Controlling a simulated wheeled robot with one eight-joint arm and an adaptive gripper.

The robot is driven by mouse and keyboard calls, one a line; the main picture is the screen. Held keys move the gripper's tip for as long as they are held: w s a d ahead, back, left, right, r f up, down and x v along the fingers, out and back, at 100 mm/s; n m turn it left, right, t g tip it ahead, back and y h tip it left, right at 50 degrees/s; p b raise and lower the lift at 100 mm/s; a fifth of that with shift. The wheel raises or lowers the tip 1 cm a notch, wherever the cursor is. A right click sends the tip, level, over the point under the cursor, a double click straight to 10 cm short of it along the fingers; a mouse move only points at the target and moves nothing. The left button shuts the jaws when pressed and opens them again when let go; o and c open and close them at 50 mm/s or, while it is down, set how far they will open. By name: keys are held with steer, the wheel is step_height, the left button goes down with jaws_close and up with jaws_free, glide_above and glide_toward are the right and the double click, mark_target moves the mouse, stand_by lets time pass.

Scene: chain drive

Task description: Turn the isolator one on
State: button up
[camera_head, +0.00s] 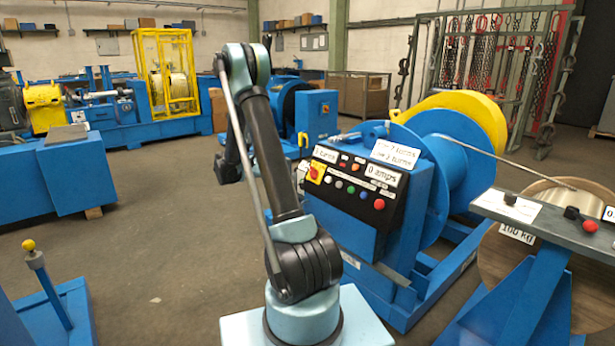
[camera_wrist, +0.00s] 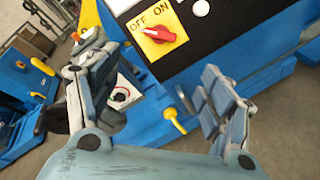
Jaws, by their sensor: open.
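The isolator is a red rotary knob (camera_wrist: 158,35) on a yellow plate (camera_wrist: 154,50) marked OFF and ON, at the top of the wrist view. The red handle lies roughly level in the picture; I cannot tell for sure which mark it points to. In the head view the yellow plate (camera_head: 316,172) sits at the upper left of the black panel (camera_head: 350,198) on the blue winch. My gripper (camera_wrist: 148,80) is open and empty, its fingers spread below the knob in the wrist view and apart from it.
Several buttons and a red stop button (camera_head: 379,204) share the panel. A white box with a dark knob (camera_wrist: 121,95) and a yellow-tipped lever (camera_wrist: 172,118) show between the fingers. A grey console (camera_head: 550,215) stands at the right.

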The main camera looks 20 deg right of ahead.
mark_target(313, 173)
steer(key=x, duration=1.6)
steer(key=shift+d+f, duration=0.15)
steer(key=shift+d, duration=0.2)
steer(key=c, duration=1.1)
